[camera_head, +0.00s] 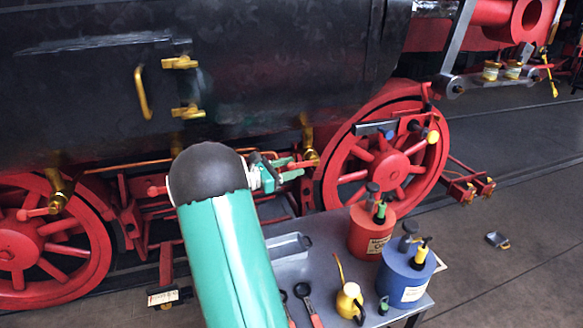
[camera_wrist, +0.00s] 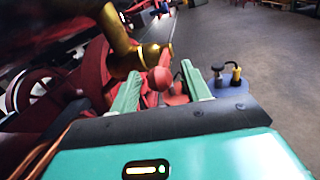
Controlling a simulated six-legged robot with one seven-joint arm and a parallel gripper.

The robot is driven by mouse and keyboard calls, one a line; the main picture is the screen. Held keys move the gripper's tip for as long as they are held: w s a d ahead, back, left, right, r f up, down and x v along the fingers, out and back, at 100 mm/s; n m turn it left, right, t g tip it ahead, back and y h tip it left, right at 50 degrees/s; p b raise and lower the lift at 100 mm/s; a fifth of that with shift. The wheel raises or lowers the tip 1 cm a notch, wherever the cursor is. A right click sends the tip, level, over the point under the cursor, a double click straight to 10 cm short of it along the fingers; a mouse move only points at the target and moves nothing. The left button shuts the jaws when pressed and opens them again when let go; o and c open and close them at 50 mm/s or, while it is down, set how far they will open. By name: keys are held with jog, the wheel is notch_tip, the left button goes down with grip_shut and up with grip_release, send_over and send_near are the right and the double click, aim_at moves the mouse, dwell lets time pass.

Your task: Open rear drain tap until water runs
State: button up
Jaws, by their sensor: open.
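A brass drain tap (camera_head: 308,140) hangs under the black cylinder beside the right red wheel. In the wrist view this brass tap (camera_wrist: 122,45) has a lever ending in a round red knob (camera_wrist: 160,79). My gripper (camera_head: 297,168) is open at this tap. In the wrist view its green fingers (camera_wrist: 160,84) stand either side of the red knob; I cannot tell whether they touch it. Another brass tap (camera_head: 58,190) with a red handle (camera_head: 33,213) is at the left. I cannot tell from the views which is the rear one. No running water shows.
A grey bench (camera_head: 330,262) stands below my arm. It holds a red oil can (camera_head: 372,238), a blue can (camera_head: 405,275), a yellow oiler (camera_head: 349,301), a tray (camera_head: 288,247) and wrenches (camera_head: 310,305). Red wheels (camera_head: 390,165) and rods flank the tap. Floor at right is mostly clear.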

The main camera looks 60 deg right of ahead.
jog(key=shift+s+d, duration=0.25)
jog(key=shift+d, duration=0.05)
grip_shut()
